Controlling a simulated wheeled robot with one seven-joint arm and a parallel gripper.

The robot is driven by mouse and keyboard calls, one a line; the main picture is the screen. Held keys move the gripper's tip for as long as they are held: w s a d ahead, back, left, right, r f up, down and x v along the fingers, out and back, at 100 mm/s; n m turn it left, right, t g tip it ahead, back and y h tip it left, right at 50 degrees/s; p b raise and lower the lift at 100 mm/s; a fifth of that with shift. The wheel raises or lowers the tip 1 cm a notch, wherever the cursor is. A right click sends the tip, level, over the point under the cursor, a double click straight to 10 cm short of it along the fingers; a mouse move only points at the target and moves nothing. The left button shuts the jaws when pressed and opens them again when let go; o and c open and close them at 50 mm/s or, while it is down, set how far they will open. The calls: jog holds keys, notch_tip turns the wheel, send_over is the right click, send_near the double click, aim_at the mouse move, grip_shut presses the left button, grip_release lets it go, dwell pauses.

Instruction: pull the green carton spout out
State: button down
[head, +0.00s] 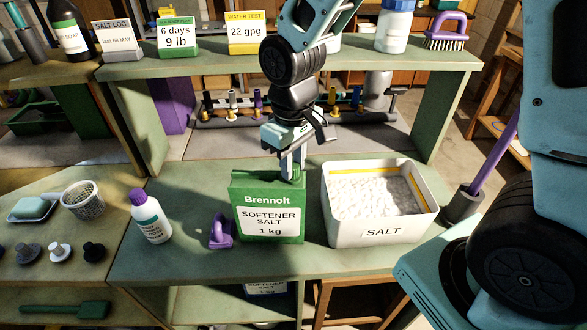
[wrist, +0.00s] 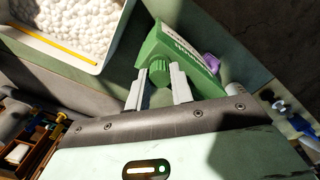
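The green softener salt carton (head: 267,211) stands upright on the bench, with its white label facing the head camera. Its ribbed green spout (wrist: 160,72) is on top and shows in the wrist view between my two finger ends. My gripper (head: 291,168) points down over the carton top, and its pale fingers (wrist: 160,83) lie one on each side of the spout, seemingly touching it. In the head view the fingers hide much of the spout (head: 296,177). How far the spout stands out of the carton is hard to tell.
The white salt bin (head: 378,228) stands close to the carton's right. A purple-handled tool (head: 221,231) and a white bottle with a purple cap (head: 151,218) stand to its left. A shelf (head: 330,73) with signs runs behind my arm.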

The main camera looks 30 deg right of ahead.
jog(key=shift+r+p, duration=0.5)
jog(key=c, duration=1.1)
grip_release()
jog(key=shift+c, duration=0.2)
jog(key=shift+r, duration=0.1)
notch_tip(320, 180, up, 17)
jog(key=b, duration=0.3)
jog(key=s+a+f+n+b, duration=0.1)
jog(key=s+a+f+b, duration=0.1)
jog(key=s+f, duration=0.6)
jog(key=s+a+f+n+b, duration=0.2)
jog(key=s+a+f+b, duration=0.1)
jog(key=s+f, duration=0.6)
notch_tip(320, 180, down, 3)
jog(key=shift+a+r+y+b, duration=0.1)
jog(key=shift+a+y+b, duration=0.2)
jog(key=shift+a, duration=0.35)
